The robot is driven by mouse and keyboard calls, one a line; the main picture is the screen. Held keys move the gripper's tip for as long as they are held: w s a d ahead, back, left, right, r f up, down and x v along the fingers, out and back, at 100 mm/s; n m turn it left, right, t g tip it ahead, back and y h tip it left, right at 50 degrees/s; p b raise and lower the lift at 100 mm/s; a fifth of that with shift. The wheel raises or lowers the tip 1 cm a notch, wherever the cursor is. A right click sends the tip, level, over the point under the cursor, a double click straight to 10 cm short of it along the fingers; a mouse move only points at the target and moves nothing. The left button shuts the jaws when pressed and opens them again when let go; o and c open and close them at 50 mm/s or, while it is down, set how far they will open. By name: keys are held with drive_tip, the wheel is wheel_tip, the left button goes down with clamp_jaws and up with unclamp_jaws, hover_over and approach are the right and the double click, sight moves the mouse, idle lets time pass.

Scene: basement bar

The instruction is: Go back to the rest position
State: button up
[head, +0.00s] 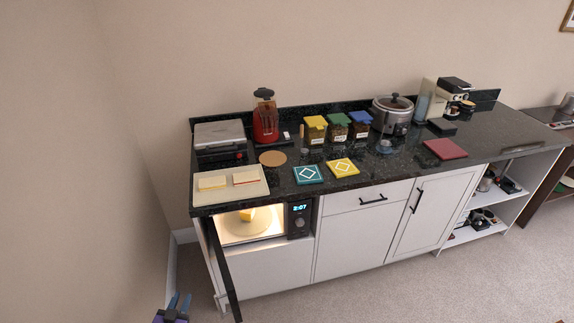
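The rest of my arm is out of view. The lit microwave (299,221) is built into the counter and reads 2:07. A yellow item (247,214) sits on the plate inside it.
The dark counter (400,165) carries a tray (207,198) with two pieces, a red blender (266,122), several lidded jars (337,127), a cooker (391,118) and a coffee machine (446,98). The open door juts toward me. Carpet (400,285) in front is clear.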

drive_tip(key=w+d+r+g+y, duration=0.2)
drive_tip(key=w+r+g+y, duration=0.1)
drive_tip(key=w+r, duration=1.05)
drive_tip(key=d+r+n+g, duration=0.2)
drive_tip(key=d+r+g, duration=0.2)
drive_tip(key=d+r, duration=1)
drive_tip(key=s+d+r+g, duration=0.3)
drive_tip(key=s+d, duration=0.5)
drive_tip(key=d, duration=0.2)
drive_tip(key=s+d+r+g, duration=0.2)
drive_tip(key=s+d+r, duration=0.1)
drive_tip(key=s+d, duration=0.65)
drive_tip(key=s+d+g+h, duration=0.1)
drive_tip(key=s+d, duration=0.4)
drive_tip(key=s, duration=0.3)
drive_tip(key=s+d+r+g+h, duration=0.1)
drive_tip(key=s+d+g, duration=0.1)
drive_tip(key=s+d, duration=0.3)
drive_tip(key=s+d+r+g+h, duration=0.1)
drive_tip(key=s+d, duration=0.4)
drive_tip(key=s, duration=0.6)
drive_tip(key=shift+s+g, duration=0.25)
drive_tip(key=shift+g, duration=0.45)
